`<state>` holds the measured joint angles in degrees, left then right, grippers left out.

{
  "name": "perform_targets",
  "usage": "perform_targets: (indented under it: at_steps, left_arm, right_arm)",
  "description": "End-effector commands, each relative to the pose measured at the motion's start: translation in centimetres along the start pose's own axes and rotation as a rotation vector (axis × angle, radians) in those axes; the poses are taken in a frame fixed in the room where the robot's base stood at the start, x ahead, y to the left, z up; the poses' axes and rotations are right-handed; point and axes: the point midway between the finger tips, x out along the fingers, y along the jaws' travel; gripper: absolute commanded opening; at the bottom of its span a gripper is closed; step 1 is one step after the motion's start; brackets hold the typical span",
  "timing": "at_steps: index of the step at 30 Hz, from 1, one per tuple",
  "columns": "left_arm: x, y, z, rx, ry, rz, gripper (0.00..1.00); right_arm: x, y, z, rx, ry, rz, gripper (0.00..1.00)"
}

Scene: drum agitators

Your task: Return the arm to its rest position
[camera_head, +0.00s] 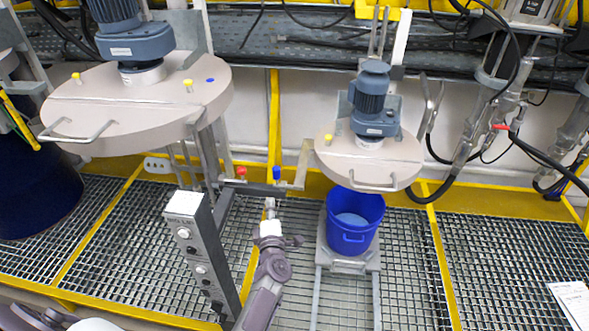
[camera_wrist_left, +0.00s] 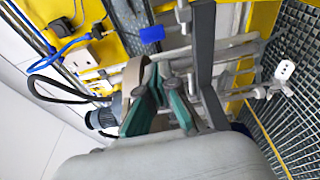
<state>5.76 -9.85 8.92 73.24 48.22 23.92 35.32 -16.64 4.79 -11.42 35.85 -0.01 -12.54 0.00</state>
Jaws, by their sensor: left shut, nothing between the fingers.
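My left arm comes up from the bottom of the head view. Its left gripper (camera_head: 270,206) is at the upper end, just below the blue knob (camera_head: 277,173) on the grey bar between the two agitators. In the left wrist view, the gripper (camera_wrist_left: 163,92) shows its green-padded fingers, shut and empty. A blue piece (camera_wrist_left: 151,34) and grey metal bars lie beyond the fingers there. I cannot tell whether the fingers touch the bar. My right gripper is not in view.
A control post (camera_head: 205,250) stands close left of my arm. A blue bucket (camera_head: 352,222) sits right of it under the small agitator lid (camera_head: 368,160). The large lid (camera_head: 140,100) overhangs at upper left. Open grating (camera_head: 490,265) lies at right.

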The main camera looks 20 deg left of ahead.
Motion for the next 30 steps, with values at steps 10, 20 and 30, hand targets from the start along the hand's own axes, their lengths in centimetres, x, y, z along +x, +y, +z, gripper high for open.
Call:
perform_targets:
  at_steps: [10,20,30]
  left_arm:
    - [-3.6,-7.5,1.6,0.263,-0.159,-0.128,0.0]
    - [-19.2,-26.7,-0.1,0.952,-0.675,-0.439,0.0]
    - [-39.0,-38.7,-11.2,1.496,-1.258,-0.68,0.0]
  right_arm:
    - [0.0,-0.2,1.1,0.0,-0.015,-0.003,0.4]
    - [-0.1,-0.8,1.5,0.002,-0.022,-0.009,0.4]
    - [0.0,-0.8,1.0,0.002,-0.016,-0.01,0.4]
